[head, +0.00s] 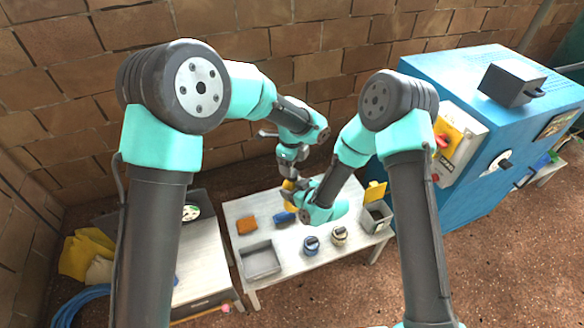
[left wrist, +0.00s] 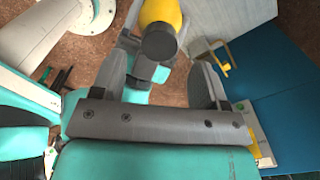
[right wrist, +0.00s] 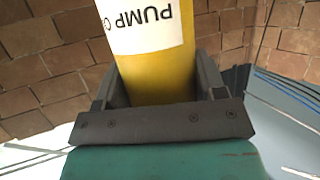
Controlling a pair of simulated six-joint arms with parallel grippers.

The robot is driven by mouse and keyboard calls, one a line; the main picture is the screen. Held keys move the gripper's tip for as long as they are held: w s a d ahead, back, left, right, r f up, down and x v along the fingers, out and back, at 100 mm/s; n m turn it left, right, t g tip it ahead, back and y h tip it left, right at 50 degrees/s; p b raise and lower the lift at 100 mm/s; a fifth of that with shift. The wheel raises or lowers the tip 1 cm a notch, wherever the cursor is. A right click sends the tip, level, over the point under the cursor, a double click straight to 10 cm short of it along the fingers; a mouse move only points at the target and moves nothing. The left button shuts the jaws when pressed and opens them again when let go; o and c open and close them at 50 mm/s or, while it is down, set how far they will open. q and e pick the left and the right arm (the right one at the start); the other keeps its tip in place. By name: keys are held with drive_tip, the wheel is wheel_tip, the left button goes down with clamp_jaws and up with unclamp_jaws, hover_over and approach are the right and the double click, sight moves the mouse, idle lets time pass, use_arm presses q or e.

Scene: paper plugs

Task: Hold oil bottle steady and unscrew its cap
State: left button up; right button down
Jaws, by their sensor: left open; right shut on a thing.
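The oil bottle is yellow with a white label reading "PUMP", upside down in the right wrist view (right wrist: 160,75). My right gripper (right wrist: 160,80) is shut on the bottle's body and holds it above the table. In the head view, a small part of the bottle (head: 288,186) shows between the two arms. Its round dark grey cap (left wrist: 158,42) faces the camera in the left wrist view. My left gripper (left wrist: 160,70) is open, with its fingers on either side of the cap and apart from it. In the head view, my left gripper (head: 289,160) is just above the bottle.
On the white table (head: 300,267) are an orange block (head: 246,225), a blue item (head: 284,218), a grey tray (head: 262,262) and two small round jars (head: 311,245). A grey bin with a yellow lid (head: 375,215) stands at its right. A blue machine (head: 475,140) is further right.

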use_arm(q)
drive_tip(key=shift+r, duration=0.1)
drive_tip(key=shift+c, duration=0.4)
drive_tip(key=shift+r+m, duration=1.65)
drive_tip(key=shift+m, duration=0.05)
drive_tip(key=shift+f, duration=4.05)
drive_tip(key=c, duration=0.9)
drive_tip(key=shift+n, duration=1.7)
drive_tip(key=shift+c, duration=0.2)
